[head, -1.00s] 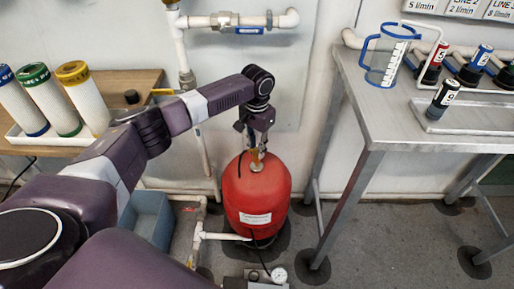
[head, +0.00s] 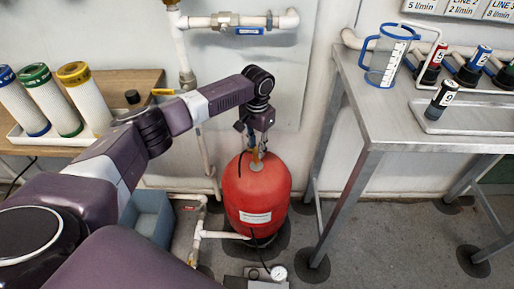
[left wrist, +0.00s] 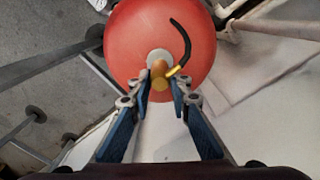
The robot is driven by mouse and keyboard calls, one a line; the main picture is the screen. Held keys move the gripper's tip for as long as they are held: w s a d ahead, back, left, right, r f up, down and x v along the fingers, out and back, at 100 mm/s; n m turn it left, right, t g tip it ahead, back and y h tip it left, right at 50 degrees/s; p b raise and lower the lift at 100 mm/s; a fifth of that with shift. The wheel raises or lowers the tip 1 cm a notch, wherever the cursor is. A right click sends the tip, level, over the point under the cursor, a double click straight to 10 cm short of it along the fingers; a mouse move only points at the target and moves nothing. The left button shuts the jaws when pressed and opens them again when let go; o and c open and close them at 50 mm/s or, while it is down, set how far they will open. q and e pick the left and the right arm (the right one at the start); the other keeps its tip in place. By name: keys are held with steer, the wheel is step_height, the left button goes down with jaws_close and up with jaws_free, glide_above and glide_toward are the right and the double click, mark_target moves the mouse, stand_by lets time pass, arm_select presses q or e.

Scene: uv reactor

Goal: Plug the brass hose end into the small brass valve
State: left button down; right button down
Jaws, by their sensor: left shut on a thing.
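My left gripper (head: 257,149) is over the top of the red tank (head: 257,200), pointing down. In the left wrist view its two blue-backed fingers (left wrist: 160,83) are closed in on a brass hose end (left wrist: 159,72). A black hose (left wrist: 184,38) with a brass tip curves beside it over the red tank. In the head view the brass piece (head: 256,158) shows just under the fingers, upright above the tank's pale neck. I cannot tell whether it touches the neck. I cannot clearly make out the small brass valve. My right gripper is not in view.
A metal table (head: 400,110) with a blue-handled jug (head: 386,58) and labelled bottles stands at the right. A wooden bench (head: 135,83) with capped filter cylinders is at the left. White pipes run along the wall.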

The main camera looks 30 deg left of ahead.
mark_target(257, 148)
arm_select(q)
steer(key=shift+f, duration=0.5)
steer(key=c, duration=1.7)
jaws_free()
step_height(257, 148, up, 7)
steer(key=shift+r, duration=0.2)
steer(key=shift+f, duration=0.1)
